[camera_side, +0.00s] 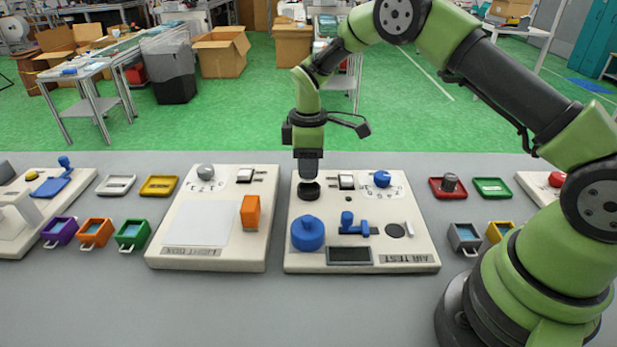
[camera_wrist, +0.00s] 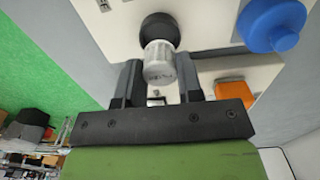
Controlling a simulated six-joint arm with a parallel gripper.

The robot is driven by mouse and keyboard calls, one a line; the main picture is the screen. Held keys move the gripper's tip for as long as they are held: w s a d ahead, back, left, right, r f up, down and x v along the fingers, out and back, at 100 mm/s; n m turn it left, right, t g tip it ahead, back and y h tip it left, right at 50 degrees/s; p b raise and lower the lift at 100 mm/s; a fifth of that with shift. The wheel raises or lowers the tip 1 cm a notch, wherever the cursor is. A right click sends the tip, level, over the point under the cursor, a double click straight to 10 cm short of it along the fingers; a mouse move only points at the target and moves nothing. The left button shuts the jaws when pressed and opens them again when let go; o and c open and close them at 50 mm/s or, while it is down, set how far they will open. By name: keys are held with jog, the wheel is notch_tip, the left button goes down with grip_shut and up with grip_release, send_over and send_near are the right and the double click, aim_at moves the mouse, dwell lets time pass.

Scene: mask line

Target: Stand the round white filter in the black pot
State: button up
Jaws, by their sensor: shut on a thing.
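The round white filter (camera_wrist: 160,62) is a short pale cylinder with small dark print on its side. My gripper (camera_wrist: 160,68) is shut on it, with one dark finger on each side. The black pot (camera_wrist: 160,28) is round and lies just beyond the filter's far end in the wrist view. In the side view my gripper (camera_side: 309,173) points down directly over the black pot (camera_side: 309,191) at the back left of the right-hand panel. The fingers hide the filter there. I cannot tell whether its lower end is inside the pot or just above it.
The pale AIR TEST panel (camera_side: 300,258) carries a blue round container (camera_side: 308,234), a blue lever part (camera_side: 352,225), a blue knob (camera_side: 382,178) and a dark disc (camera_side: 395,230). A LIGHT BOX panel with an orange block (camera_side: 250,212) stands to the left. Small trays lie on both sides.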

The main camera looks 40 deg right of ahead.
jog(key=shift+f, duration=1.75)
jog(key=o, duration=0.9)
jog(key=shift+f, duration=0.1)
